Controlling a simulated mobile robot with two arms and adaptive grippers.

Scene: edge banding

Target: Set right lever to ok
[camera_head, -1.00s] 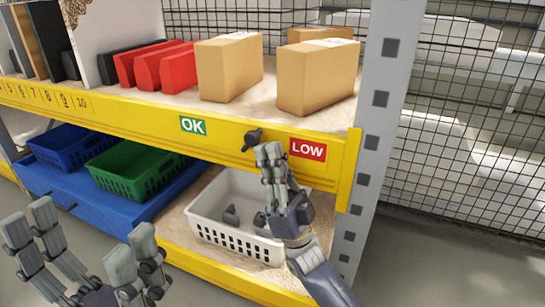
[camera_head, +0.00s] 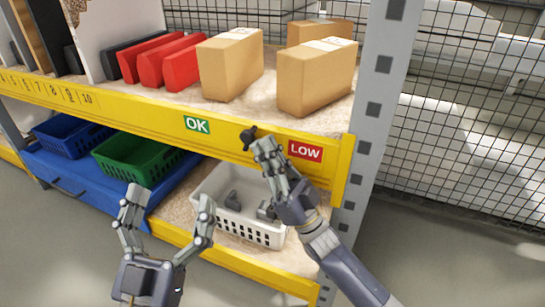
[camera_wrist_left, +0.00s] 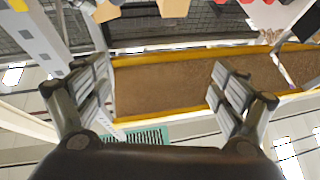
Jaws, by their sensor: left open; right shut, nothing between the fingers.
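The right lever (camera_head: 248,137) is a small dark knob on the yellow shelf beam (camera_head: 150,123), between the green OK label (camera_head: 197,125) and the red LOW label (camera_head: 305,151). It points up and to the left. My right gripper (camera_head: 264,149) is shut and empty, its fingertips just below and right of the lever. I cannot tell whether they touch it. My left gripper (camera_head: 168,208) is open and empty, in front of the lower shelf. Its spread fingers also show in the left wrist view (camera_wrist_left: 160,92).
Cardboard boxes (camera_head: 317,78) and red folders (camera_head: 180,70) stand on the upper shelf. Below are a white basket (camera_head: 245,228) with dark parts, a green basket (camera_head: 133,162) and a blue basket (camera_head: 68,137). A grey upright post (camera_head: 378,100) stands to the right.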

